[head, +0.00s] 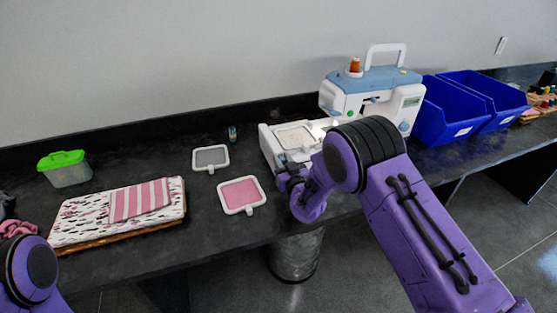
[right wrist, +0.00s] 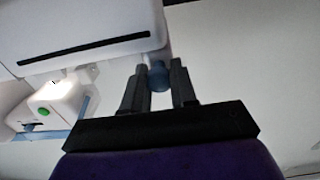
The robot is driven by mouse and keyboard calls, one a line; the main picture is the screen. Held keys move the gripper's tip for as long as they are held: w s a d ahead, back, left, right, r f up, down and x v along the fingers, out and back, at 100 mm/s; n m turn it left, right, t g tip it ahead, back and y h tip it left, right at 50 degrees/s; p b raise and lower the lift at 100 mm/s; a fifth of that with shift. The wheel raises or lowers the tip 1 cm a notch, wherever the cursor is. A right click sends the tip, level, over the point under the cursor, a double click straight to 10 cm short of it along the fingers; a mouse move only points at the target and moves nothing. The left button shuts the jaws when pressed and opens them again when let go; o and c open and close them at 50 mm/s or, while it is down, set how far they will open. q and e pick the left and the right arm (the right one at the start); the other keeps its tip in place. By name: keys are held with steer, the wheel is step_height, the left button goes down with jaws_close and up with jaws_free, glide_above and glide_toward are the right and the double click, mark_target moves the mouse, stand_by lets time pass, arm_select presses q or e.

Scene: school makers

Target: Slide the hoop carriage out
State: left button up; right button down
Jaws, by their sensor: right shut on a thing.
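The white and blue embroidery machine (head: 375,95) stands against the wall. Its white hoop carriage bed (head: 267,145) extends to the left, with a framed hoop (head: 296,137) on it. My right gripper (head: 288,181) is at the front edge of this bed, largely hidden by my forearm. In the right wrist view my right gripper (right wrist: 159,70) has its two fingers shut on a small blue knob (right wrist: 158,77) beside a white housing (right wrist: 75,25) with a dark slot. In the head view the knob is hidden. Only part of my left arm shows at the lower left; its gripper is out of view.
A pink framed hoop (head: 241,194) and a grey one (head: 211,158) lie left of the machine. A wooden tray (head: 120,233) of folded fabric and a green-lidded box (head: 66,170) are further left. Blue bins (head: 452,112) stand right. A metal bin (head: 296,258) is below the table.

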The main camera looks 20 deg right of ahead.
steer(key=shift+a, duration=0.2)
steer(key=c, duration=1)
jaws_free()
steer(key=shift+a+r, duration=0.1)
steer(key=shift+a, duration=0.05)
steer(key=s+b, duration=0.2)
steer(key=s, duration=0.8)
steer(key=shift+s, duration=0.3)
